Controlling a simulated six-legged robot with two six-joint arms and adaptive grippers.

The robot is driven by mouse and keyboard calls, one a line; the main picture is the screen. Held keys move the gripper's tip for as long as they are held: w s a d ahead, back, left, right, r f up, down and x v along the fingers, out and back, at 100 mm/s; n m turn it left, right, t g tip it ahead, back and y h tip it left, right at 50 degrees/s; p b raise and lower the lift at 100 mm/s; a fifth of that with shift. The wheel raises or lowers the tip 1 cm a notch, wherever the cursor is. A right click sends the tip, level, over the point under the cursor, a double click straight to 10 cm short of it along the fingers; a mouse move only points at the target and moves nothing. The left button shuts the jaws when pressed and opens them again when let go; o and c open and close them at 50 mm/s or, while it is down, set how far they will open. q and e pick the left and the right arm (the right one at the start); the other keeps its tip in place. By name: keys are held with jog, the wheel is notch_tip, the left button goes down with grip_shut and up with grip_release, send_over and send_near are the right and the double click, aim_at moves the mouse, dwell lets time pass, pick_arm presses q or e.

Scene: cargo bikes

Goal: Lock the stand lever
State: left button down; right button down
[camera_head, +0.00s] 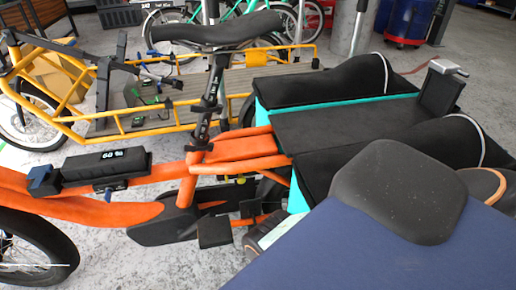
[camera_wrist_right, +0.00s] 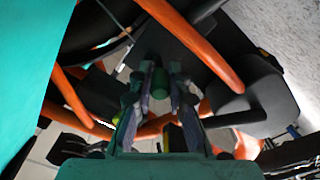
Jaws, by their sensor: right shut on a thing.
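My right gripper (camera_wrist_right: 160,85) shows in the right wrist view, under the orange bike frame. Its two fingers are closed on a dark green cylindrical grip (camera_wrist_right: 160,80), which looks like the end of the stand lever. The rest of the lever is in shadow and hard to make out. The orange cargo bike (camera_head: 235,148) stands across the middle of the head view, with a black saddle (camera_head: 215,30) and a battery pack (camera_head: 105,165). The lever cannot be made out in the head view. My left gripper is in neither view.
A yellow cargo bike (camera_head: 125,122) stands close behind the orange one. Black and turquoise cargo bags (camera_head: 325,80) flank the orange bike's rear deck. In the wrist view, orange tubes (camera_wrist_right: 190,40) and a dark pedal-side part (camera_wrist_right: 255,105) crowd the gripper.

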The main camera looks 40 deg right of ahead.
aim_at(255, 211)
jog(key=shift+r+g+p, duration=0.4)
jog(key=shift+r+p, duration=0.1)
jog(key=shift+p, duration=0.4)
jog(key=r+g+y+p, duration=0.1)
jog(key=g+p, duration=0.1)
jog(key=p, duration=0.1)
jog(key=r+g+y+p, duration=0.1)
jog(key=r+p, duration=0.1)
jog(key=p, duration=0.1)
jog(key=r+g+y+p, duration=0.1)
jog(key=r+g+p, duration=0.1)
jog(key=p, duration=0.1)
jog(key=shift+w+d+g, duration=0.2)
jog(key=shift+w+g, duration=0.1)
jog(key=shift+w+d+r+g+y+p, duration=0.15)
jog(key=shift+w+r+g+y+p, duration=0.15)
jog(key=shift+g+y+p, duration=0.2)
jog(key=shift+w+d+r+g+y+p, duration=0.15)
jog(key=shift+r+g+y+p, duration=0.25)
jog(key=shift+g, duration=0.2)
jog(key=shift+w+r+g+y, duration=0.25)
jog(key=shift+g+y, duration=0.05)
jog(key=shift+g, duration=0.4)
jog(key=shift+w+d+r+g+y, duration=0.2)
jog(key=shift+w+r+g+y, duration=0.15)
jog(key=shift+g, duration=0.25)
jog(key=shift+w+d+r+g+y, duration=0.2)
jog(key=shift+g+y, duration=0.15)
jog(key=shift+g, duration=0.25)
